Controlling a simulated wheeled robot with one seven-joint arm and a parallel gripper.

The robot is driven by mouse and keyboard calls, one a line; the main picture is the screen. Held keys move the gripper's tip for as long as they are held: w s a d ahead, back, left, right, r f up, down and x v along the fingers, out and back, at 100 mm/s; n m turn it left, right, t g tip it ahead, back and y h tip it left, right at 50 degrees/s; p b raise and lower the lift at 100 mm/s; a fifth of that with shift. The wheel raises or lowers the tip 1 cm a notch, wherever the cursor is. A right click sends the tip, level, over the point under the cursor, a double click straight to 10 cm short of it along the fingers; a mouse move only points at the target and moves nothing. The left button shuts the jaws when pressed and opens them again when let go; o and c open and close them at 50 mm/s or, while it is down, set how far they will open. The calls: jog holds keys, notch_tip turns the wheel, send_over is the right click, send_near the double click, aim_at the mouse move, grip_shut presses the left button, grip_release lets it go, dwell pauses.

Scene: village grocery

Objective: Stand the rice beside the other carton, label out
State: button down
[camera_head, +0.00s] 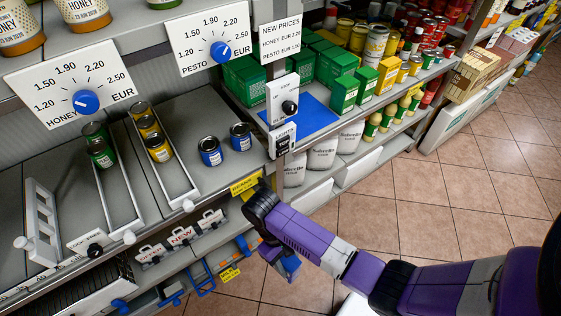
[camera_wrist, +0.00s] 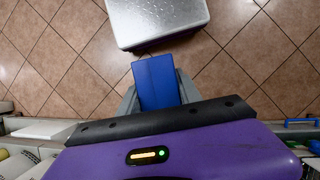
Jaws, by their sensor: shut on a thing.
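My gripper (camera_head: 284,258) is shut on a blue carton (camera_wrist: 157,80), held low over the tiled floor in front of the shelves. In the head view only a small part of the blue carton (camera_head: 290,266) shows beyond the wrist. No label can be read on it, so I cannot confirm that it is the rice. On the right shelf a blue mat (camera_head: 308,118) lies bare. Green cartons (camera_head: 343,94) stand upright at its right, with a yellow carton (camera_head: 387,73) further along. Which one is the other carton, I cannot tell.
A post with a switch box (camera_head: 283,100) and a lights box (camera_head: 283,140) stands at the mat's left. Tins (camera_head: 210,151) stand on the left shelf. The tiled floor (camera_head: 430,200) to the right is clear.

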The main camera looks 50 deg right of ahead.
aim_at(287, 278)
jog(key=shift+s+a+f, duration=0.55)
jog(key=shift+s+a, duration=0.05)
jog(key=shift+a, duration=0.1)
jog(key=shift+s+a+f, duration=0.1)
jog(key=shift+s+a, duration=0.15)
jog(key=shift+a+f, duration=0.1)
jog(key=shift+s+a+f, duration=0.15)
jog(key=shift+s+a, duration=0.15)
jog(key=shift+a, duration=0.25)
jog(key=shift+a, duration=0.35)
